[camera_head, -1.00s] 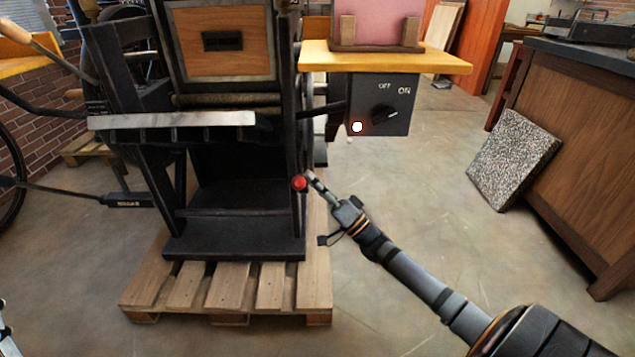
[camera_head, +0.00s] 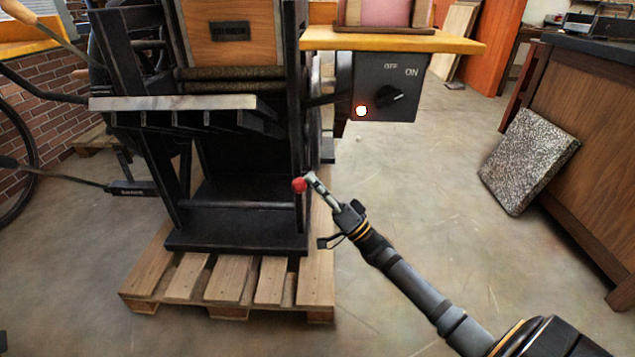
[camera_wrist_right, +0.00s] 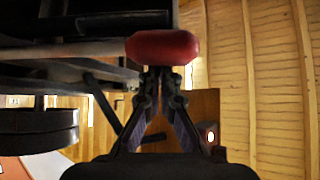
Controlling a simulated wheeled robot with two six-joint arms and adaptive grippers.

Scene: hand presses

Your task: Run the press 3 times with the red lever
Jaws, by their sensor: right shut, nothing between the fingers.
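The black press (camera_head: 240,215) stands on a wooden pallet at left centre in the head view. The red lever's round knob (camera_head: 299,185) is at the press's right edge, low down. It also shows as a wide red knob in the right wrist view (camera_wrist_right: 162,47). My right gripper (camera_head: 312,179) is shut and empty, with its fingertips right at the knob. In the wrist view the fingertips (camera_wrist_right: 160,72) meet in front of the knob and overlap its lower edge; I cannot tell if they touch it. My left gripper is not in view.
A switch box (camera_head: 385,87) with a glowing lamp hangs under a yellow shelf (camera_head: 400,41); its dial points toward ON. A speckled slab (camera_head: 527,160) leans on a wooden cabinet (camera_head: 590,150) at right. The pallet (camera_head: 228,290) juts out in front. Floor right of the press is open.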

